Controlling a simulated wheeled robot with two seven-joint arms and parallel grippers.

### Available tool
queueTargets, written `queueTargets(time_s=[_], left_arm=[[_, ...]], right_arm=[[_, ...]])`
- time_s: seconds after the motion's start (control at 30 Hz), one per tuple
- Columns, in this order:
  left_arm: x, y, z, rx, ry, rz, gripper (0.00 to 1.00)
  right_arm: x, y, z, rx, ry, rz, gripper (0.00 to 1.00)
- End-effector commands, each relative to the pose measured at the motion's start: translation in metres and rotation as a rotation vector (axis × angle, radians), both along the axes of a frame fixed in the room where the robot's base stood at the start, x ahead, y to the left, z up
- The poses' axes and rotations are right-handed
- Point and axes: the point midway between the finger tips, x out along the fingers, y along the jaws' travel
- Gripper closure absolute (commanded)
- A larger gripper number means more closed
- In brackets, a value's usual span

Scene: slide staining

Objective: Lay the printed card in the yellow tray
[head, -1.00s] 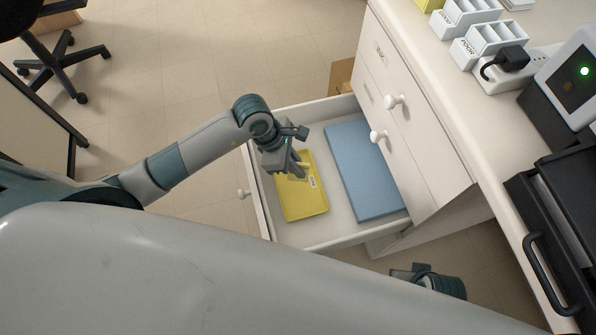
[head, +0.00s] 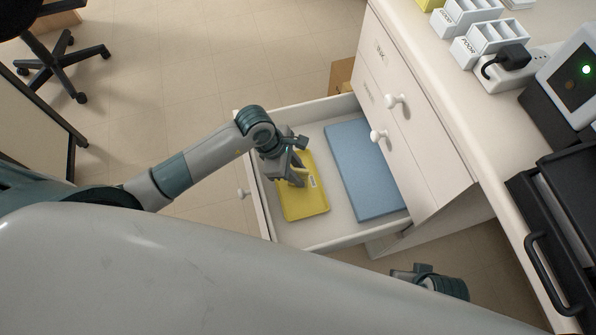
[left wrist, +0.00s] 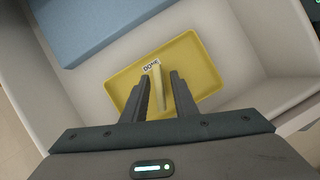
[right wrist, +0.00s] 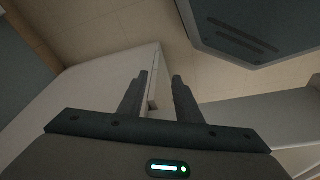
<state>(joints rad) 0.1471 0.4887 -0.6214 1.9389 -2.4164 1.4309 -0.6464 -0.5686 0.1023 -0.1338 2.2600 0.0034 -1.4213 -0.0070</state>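The yellow tray (head: 308,207) with a DONE label lies in the open drawer; it also shows in the left wrist view (left wrist: 206,80). My left gripper (head: 299,181) is low over the tray. In the left wrist view, its fingers (left wrist: 160,77) stand apart, pointing into the tray. The printed card (left wrist: 158,84), a narrow pale yellow strip, shows between and beyond the fingertips, with a gap to the right finger. I cannot tell whether it lies flat or tilted; its print is not visible. My right gripper (right wrist: 159,76) is open and empty, outside the drawer.
A blue slab (head: 362,170) lies in the drawer (head: 334,236) beside the tray. The cabinet front with white knobs (head: 377,136) rises to the right. The counter above holds white slide racks (head: 489,42), a plug strip and black equipment.

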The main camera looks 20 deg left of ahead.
Motion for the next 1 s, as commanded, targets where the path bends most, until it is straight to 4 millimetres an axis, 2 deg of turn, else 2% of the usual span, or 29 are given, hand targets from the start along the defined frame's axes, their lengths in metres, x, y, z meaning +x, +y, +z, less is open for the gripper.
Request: queueTargets(time_s=[0.37,0.63,1.0], left_arm=[[0.0,0.003,0.008,0.0,-0.002,0.0,0.74],[-0.002,0.017,0.045,0.001,-0.004,0.0,0.74],[-0.007,0.04,0.1,0.001,-0.003,-0.001,0.74]], right_arm=[[-0.002,-0.001,-0.005,-0.003,0.013,0.0,0.69],[0.005,-0.001,-0.011,-0.004,0.004,-0.001,0.69],[0.003,-0.001,-0.023,-0.004,0.016,0.0,0.69]])
